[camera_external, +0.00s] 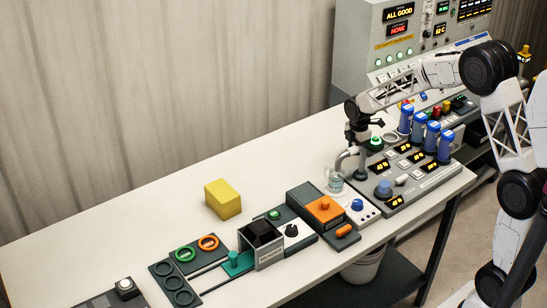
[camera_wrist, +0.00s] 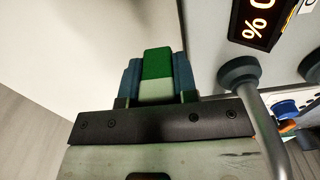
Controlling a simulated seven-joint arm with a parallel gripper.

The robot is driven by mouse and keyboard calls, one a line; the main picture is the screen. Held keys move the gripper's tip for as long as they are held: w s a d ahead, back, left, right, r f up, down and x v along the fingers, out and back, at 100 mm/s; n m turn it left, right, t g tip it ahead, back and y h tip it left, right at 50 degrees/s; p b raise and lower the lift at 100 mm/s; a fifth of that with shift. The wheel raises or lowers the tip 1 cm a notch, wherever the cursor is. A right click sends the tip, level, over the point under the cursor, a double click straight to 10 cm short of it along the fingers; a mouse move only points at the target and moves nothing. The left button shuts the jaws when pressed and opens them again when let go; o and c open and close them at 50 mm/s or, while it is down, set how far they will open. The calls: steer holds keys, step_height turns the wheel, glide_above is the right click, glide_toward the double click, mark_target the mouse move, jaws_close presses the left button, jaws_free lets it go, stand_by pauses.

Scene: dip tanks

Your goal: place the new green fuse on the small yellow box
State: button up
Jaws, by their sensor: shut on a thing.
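The green fuse (camera_wrist: 157,63), a block with a green end and a pale white-green part, sits between the fingers of my gripper (camera_wrist: 158,84) in the wrist view. My gripper is shut on it. In the external view my gripper (camera_external: 362,138) points down over the left edge of the control panel, near the grey curved pipe. The fuse is too small there to tell apart surely from the panel parts. The small yellow box (camera_external: 223,200) stands on the white table, well to the left of my gripper and apart from it.
A glass (camera_external: 335,182) stands under the curved pipe (camera_external: 343,157). Blue cylinders (camera_external: 432,134) rise from the panel. An orange-topped unit (camera_external: 324,209), a dark open box (camera_external: 262,242) and rings (camera_external: 208,242) line the front. The table behind the yellow box is clear.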

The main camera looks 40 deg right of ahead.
steer(key=s+a+r, duration=0.2)
steer(key=a, duration=1.3)
steer(key=s+a+r, duration=0.2)
steer(key=a+r, duration=0.1)
steer(key=a, duration=1.2)
steer(key=s+a+r, duration=0.2)
steer(key=a+r, duration=0.1)
steer(key=a, duration=1.2)
steer(key=shift+a+r+n, duration=0.15)
steer(key=shift+r+n, duration=0.1)
steer(key=shift+n, duration=0.05)
steer(key=shift+w, duration=0.1)
glide_above(222, 190)
steer(key=shift+f, duration=0.7)
steer(key=shift+f, duration=1.75)
steer(key=shift+f, duration=0.15)
